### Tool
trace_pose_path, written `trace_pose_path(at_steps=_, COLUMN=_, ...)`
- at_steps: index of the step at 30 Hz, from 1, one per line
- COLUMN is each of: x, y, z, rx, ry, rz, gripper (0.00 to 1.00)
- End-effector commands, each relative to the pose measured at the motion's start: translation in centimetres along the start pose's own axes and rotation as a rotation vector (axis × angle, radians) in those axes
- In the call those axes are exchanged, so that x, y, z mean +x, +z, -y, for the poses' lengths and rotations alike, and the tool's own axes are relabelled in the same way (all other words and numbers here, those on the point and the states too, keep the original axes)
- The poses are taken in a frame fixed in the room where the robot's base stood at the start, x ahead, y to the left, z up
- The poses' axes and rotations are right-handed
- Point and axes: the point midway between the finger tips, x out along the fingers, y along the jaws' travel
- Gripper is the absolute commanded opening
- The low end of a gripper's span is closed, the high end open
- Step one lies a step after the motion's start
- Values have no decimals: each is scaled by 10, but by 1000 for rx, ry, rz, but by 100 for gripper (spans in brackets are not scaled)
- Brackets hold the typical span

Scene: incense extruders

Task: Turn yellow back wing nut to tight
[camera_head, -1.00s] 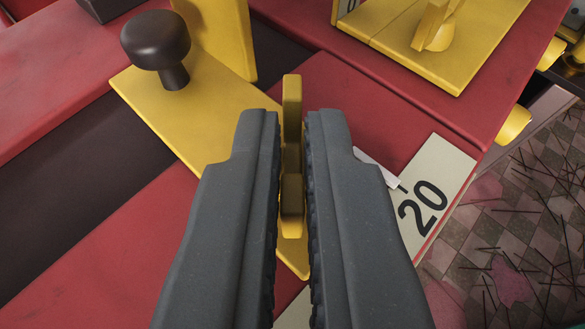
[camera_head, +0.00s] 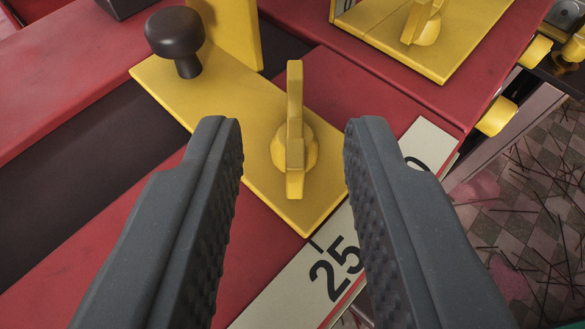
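A yellow wing nut (camera_head: 295,145) stands on a yellow plate (camera_head: 228,108) on the red machine. Its wing runs nearly up and down in the picture. My gripper (camera_head: 288,140) is open, with one dark grey finger on each side of the wing nut and a clear gap to both. The fingers do not appear to touch it. Another yellow wing nut (camera_head: 424,20) sits on a yellow plate further back at the top right. I cannot tell from this view which one is the back one.
A dark round knob (camera_head: 175,40) rises from the left of the plate, beside an upright yellow piece (camera_head: 232,32). A scale strip (camera_head: 290,285) with "25" runs along the red edge. At right is a tiled floor (camera_head: 530,215) with scattered thin sticks.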

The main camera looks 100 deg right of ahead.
Motion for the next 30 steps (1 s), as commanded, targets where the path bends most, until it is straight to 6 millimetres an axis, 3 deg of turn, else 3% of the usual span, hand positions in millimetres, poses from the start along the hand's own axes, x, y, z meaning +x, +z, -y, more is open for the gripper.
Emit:
trace_pose_path(at_steps=15, x=-100, y=-1, z=1, rx=4, ry=-4, rz=-1, gripper=28)
trace_pose_path(at_steps=21, x=-116, y=-1, z=0, rx=4, ry=0, rz=-2, gripper=28)
trace_pose_path(at_steps=30, x=-118, y=0, z=0, rx=2, ry=0, rz=-2, gripper=28)
